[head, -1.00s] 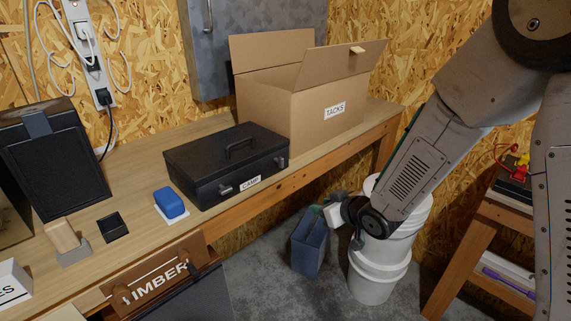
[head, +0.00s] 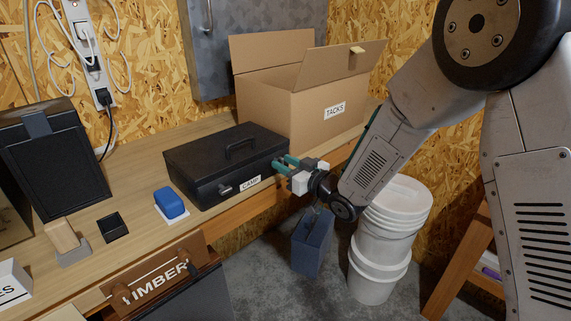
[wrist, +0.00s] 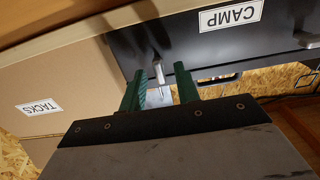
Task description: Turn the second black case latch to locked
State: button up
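The black case (head: 215,165) with the CAMP label stands on the bench, lid shut and handle on top. One silver latch (head: 224,190) is left of the label; in the wrist view, part of it (wrist: 307,40) shows at the right edge. The second latch (wrist: 158,72) shows in the wrist view between my fingertips, its lever upright in the picture. In the head view my gripper hides it. My gripper (head: 281,163) is at the right end of the case's front, with green fingers open (wrist: 158,80) around the latch. I cannot tell whether they touch it.
The cardboard TACKS box (head: 325,105) stands open just behind and right of the case. A blue object (head: 170,202) sits left of it on the bench. A bin (head: 312,245) and white buckets (head: 385,240) stand below.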

jog(key=shift+w+a, duration=0.1)
jog(key=shift+a, duration=0.05)
grip_shut()
